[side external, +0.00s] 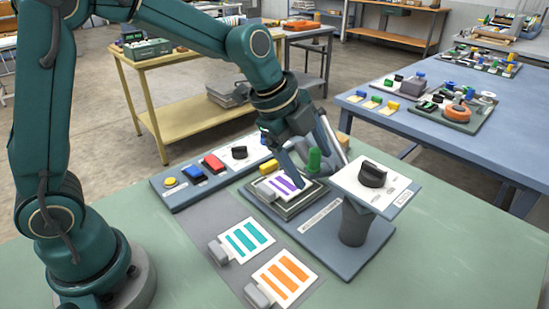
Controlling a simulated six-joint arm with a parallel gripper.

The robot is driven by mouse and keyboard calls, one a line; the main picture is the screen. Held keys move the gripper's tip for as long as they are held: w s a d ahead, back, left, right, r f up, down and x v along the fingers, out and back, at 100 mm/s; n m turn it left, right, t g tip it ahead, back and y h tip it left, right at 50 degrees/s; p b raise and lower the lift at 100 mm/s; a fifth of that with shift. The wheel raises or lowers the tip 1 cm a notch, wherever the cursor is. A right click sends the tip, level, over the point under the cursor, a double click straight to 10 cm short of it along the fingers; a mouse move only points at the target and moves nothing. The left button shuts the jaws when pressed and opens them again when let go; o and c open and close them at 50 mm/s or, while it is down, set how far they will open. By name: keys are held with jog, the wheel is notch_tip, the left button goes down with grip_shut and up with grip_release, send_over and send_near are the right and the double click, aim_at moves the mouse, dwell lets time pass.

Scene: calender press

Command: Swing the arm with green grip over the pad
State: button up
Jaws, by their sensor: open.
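The green grip (314,160) stands upright near the middle of the press, beside the pad. The pad (283,187) holds a white card with purple stripes (281,185) on a grey block. My gripper (318,168) is open, its fingers pointing down around or close beside the green grip. I cannot tell whether either finger touches it. The arm that carries the grip is mostly hidden behind my gripper. A white panel with a black knob (373,174) stands on a dark post just right of the gripper.
Cards with teal stripes (246,240) and orange stripes (285,279) lie at the front. The green table (450,240) is clear at right.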

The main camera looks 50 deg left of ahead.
jog(key=shift+s+d, duration=0.1)
jog(key=shift+s, duration=0.2)
jog(key=shift+s+d, duration=0.25)
jog(key=shift+s, duration=0.3)
jog(key=shift+s+d, duration=0.35)
jog(key=shift+s, duration=0.15)
jog(key=shift+w, duration=0.15)
notch_tip(320, 180, up, 8)
jog(key=shift+w+f, duration=0.15)
jog(key=shift+f, duration=0.1)
dwell(0.7)
